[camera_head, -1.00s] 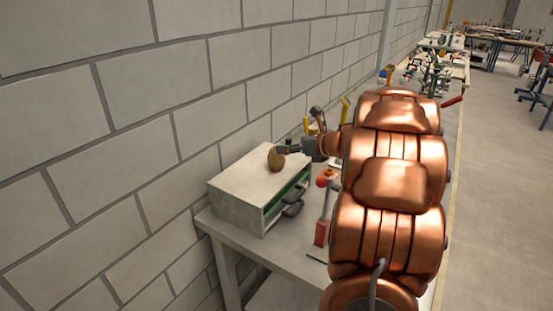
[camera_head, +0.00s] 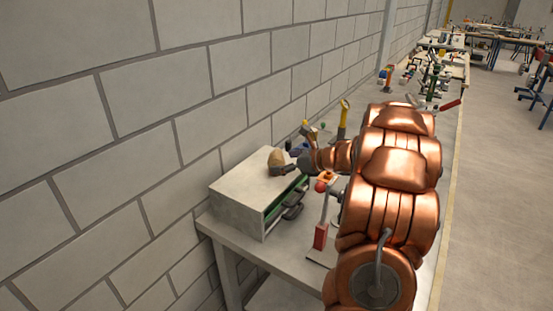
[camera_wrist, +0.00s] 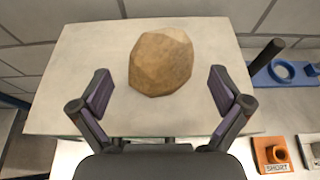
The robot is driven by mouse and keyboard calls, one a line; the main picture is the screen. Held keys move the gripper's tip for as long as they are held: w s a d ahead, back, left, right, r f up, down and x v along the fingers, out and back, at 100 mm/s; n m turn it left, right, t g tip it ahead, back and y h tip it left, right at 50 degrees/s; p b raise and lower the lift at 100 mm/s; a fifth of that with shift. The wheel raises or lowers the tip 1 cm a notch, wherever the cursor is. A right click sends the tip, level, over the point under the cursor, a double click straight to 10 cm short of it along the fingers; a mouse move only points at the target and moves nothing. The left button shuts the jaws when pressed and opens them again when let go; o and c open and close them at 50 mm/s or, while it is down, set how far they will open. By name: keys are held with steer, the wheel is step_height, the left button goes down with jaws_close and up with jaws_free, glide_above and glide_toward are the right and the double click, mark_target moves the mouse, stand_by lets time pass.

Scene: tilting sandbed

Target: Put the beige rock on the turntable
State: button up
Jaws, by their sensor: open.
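The beige rock (camera_head: 276,160) is a faceted lump resting on the flat top of a grey cabinet (camera_head: 236,212) against the wall. In the wrist view the rock (camera_wrist: 161,62) sits between and slightly beyond my two fingertips, with a gap on each side. My gripper (camera_wrist: 160,90) is open and empty, pointing at the rock. In the head view my gripper (camera_head: 284,169) is at the rock's front right side, low over the cabinet top. I cannot make out a turntable in these frames.
Several tools stand farther back.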

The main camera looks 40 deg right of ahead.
mark_target(283, 161)
steer(key=shift+p+x, duration=0.5)
steer(key=shift+x, duration=1.05)
steer(key=shift+d+r, duration=0.1)
steer(key=c, duration=1.7)
